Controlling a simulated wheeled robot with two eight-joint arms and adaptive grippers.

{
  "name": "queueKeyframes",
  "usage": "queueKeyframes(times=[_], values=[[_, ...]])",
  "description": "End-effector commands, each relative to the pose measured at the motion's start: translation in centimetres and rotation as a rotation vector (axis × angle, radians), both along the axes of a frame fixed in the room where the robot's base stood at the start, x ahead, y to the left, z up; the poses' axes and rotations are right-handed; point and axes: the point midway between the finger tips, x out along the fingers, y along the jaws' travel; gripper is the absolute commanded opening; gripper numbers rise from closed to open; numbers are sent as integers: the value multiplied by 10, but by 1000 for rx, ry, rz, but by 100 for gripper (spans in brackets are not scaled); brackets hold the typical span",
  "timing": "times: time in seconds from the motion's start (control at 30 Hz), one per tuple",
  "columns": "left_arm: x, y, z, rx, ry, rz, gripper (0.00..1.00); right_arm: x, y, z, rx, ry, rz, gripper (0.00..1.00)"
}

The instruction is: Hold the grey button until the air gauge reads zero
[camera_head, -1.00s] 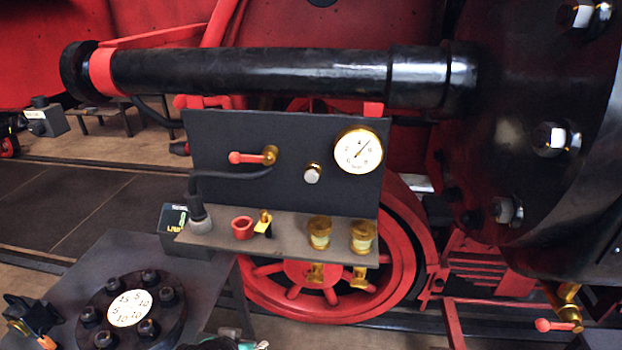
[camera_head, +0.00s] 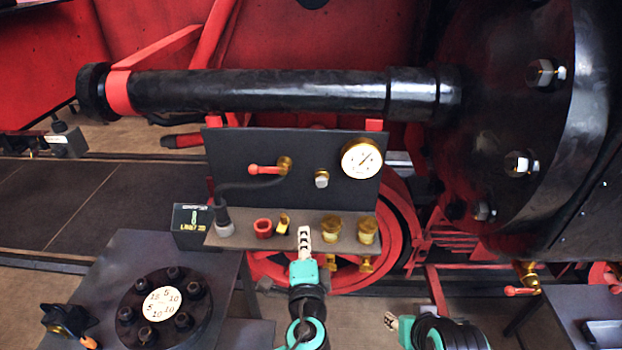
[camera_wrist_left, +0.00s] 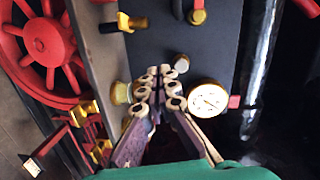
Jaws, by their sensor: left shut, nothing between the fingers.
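The grey button (camera_head: 321,179) is a small pale metal knob on the upright dark panel (camera_head: 240,155). The air gauge (camera_head: 361,158) is a round white dial to its right; its needle points to the upper right, off zero. My left gripper (camera_head: 304,232) is shut and empty, in front of the panel's shelf, below and left of the button. In the left wrist view, the closed fingertips (camera_wrist_left: 160,80) appear close beside the button (camera_wrist_left: 181,63), with the gauge (camera_wrist_left: 208,98) at right; contact cannot be told. My right gripper (camera_head: 391,321) is low, right of the left one; its jaws are unclear.
A red-handled brass valve (camera_head: 268,169) is left of the button. The shelf holds a red ring (camera_head: 263,228), a brass piece (camera_head: 283,224) and two brass fittings (camera_head: 332,228). A thick black pipe (camera_head: 260,91) runs above. A dark table (camera_head: 110,258) carries a bolted flange (camera_head: 165,328).

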Motion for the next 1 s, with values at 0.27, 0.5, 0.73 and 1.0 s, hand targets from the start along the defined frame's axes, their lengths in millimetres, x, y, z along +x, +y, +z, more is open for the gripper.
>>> queueKeyframes(times=[0.27, 0.5, 0.73, 1.0], values=[[-4, -40, 27, 128, -99, -95, 0, 0, 0, 15, 0, 0, 0, 40], [-4, -40, 27, 129, -100, -95, 0, 0, 0, 14, 0, 0, 0, 40], [8, -40, 27, 128, -100, -92, 0, 0, 0, 14, 0, 0, 0, 40], [61, -39, 27, 127, -100, -90, 0, 0, 0, 13, 0, 0, 0, 40]])
